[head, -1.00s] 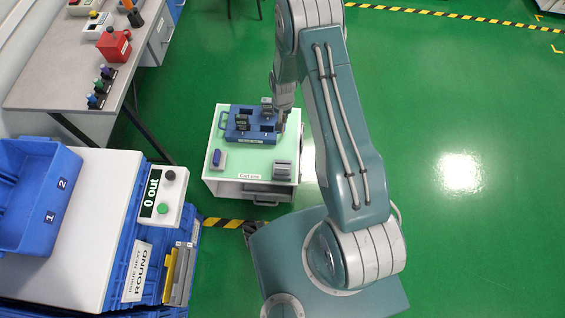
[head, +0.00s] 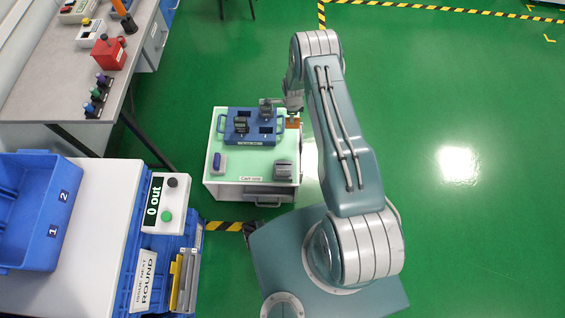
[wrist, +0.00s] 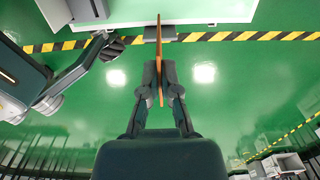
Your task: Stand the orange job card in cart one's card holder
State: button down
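Cart one (head: 226,165) stands on the green floor, its label on the front edge. A grey slotted block (head: 283,171), which looks like the card holder, sits at its front right corner. The orange job card (head: 292,124) is at the cart's back right edge, partly hidden by my arm. In the wrist view the orange card (wrist: 159,50) shows nearly edge-on between the fingers of my gripper (wrist: 159,82), which is shut on it. A grey block (wrist: 153,34) lies beyond the card there; I cannot tell whether they touch.
A blue tray (head: 232,137) with dark devices fills much of the cart top. A small blue-and-grey item (head: 219,162) sits front left. A white-topped bench (head: 100,215) with a blue bin (head: 38,225) stands left. Floor to the right is clear.

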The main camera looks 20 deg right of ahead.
jog(key=s+a+f, duration=0.2)
jog(key=s, duration=0.1)
jog(key=s+a+f, duration=0.2)
jog(key=s+f, duration=0.1)
jog(key=s+a+f, duration=0.2)
jog(key=s+f, duration=0.1)
jog(key=s, duration=0.1)
jog(key=shift+a+f, duration=0.15)
jog(key=shift+f, duration=0.1)
jog(key=shift+s+a+f, duration=0.1)
jog(key=shift+s+f, duration=0.05)
jog(key=shift+f, duration=1.7)
jog(key=c, duration=0.8)
grip_release()
